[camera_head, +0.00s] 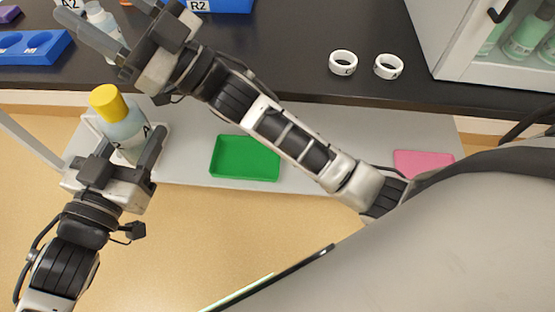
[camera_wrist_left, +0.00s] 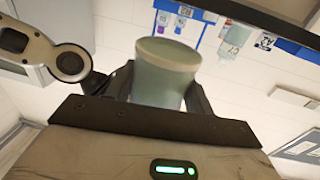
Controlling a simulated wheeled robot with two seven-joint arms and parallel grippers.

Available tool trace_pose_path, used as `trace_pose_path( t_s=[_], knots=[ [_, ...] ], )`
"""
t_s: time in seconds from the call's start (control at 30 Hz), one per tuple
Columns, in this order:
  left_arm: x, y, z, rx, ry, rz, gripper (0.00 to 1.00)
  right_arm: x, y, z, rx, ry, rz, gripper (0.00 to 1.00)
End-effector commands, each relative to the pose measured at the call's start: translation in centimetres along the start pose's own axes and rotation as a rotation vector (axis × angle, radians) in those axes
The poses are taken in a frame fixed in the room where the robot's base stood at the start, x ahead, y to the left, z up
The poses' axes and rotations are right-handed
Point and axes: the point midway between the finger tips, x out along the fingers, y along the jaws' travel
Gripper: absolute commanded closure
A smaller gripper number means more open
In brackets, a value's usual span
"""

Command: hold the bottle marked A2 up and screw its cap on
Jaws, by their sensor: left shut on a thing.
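A pale bottle with a yellow cap (camera_head: 109,102) on its top is in my left gripper (camera_head: 132,148), slightly tilted. Part of a letter A shows on the bottle (camera_head: 124,133); the rest of its mark is hidden by a finger. How tightly the cap sits cannot be told. The left wrist view shows the bottle's pale green underside (camera_wrist_left: 165,65) between the left fingers. My right gripper (camera_head: 98,10) is at the upper left over the dark bench, its fingers apart and empty, beyond the held bottle and clear of its cap.
A blue rack (camera_head: 35,47) and a clear bottle (camera_head: 100,18) stand at the upper left. Two white rings (camera_head: 343,63) lie on the dark bench (camera_head: 280,60). A green tray (camera_head: 245,158) and a pink tray (camera_head: 423,163) lie on the grey lower shelf. A glass-fronted cabinet (camera_head: 440,50) stands right.

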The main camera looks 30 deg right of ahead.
Motion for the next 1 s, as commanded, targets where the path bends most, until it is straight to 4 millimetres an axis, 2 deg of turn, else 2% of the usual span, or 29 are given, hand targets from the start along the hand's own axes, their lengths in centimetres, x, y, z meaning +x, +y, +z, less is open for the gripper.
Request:
trace_pose_path(
  t_s=[0.03,0.13,0.27,0.3,0.4,0.5,0.6,0.7,0.8,1.0],
  knots=[
    [0.0,0.0,-0.1,0.001,0.003,0.001,1.0,-2.6,0.9,1.9,0.012,-0.087,0.094,0.42],
    [0.0,0.0,-0.1,0.001,0.003,0.001,1.0,-8.0,2.4,5.4,0.024,-0.278,0.258,0.42],
    [0.0,0.0,-0.1,0.001,0.003,0.001,1.0,-16.4,2.6,9.3,0.046,-0.554,0.426,0.42],
    [0.0,0.0,-0.1,0.001,0.003,0.001,1.0,-19.2,2.3,10.2,0.055,-0.644,0.467,0.42],
    [0.0,0.0,-0.1,0.001,0.003,0.001,1.0,-25.9,0.9,11.8,0.081,-0.859,0.543,0.42],
    [0.0,0.0,-0.1,0.001,0.003,0.001,1.0,-31.6,-1.0,12.3,0.112,-1.046,0.585,0.42],
    [0.0,0.0,-0.1,0.001,0.003,0.001,1.0,-35.9,-2.8,12.2,0.139,-1.189,0.603,0.42],
    [0.0,0.0,-0.1,0.001,0.003,0.001,1.0,-38.6,-4.1,11.9,0.159,-1.28,0.607,0.42],
    [0.0,0.0,-0.1,0.001,0.003,0.001,1.0,-39.9,-4.8,11.8,0.169,-1.324,0.607,0.42],
    [0.0,0.0,-0.1,0.001,0.003,0.001,1.0,-40.1,-4.9,11.7,0.171,-1.334,0.606,0.42]
  ],
)
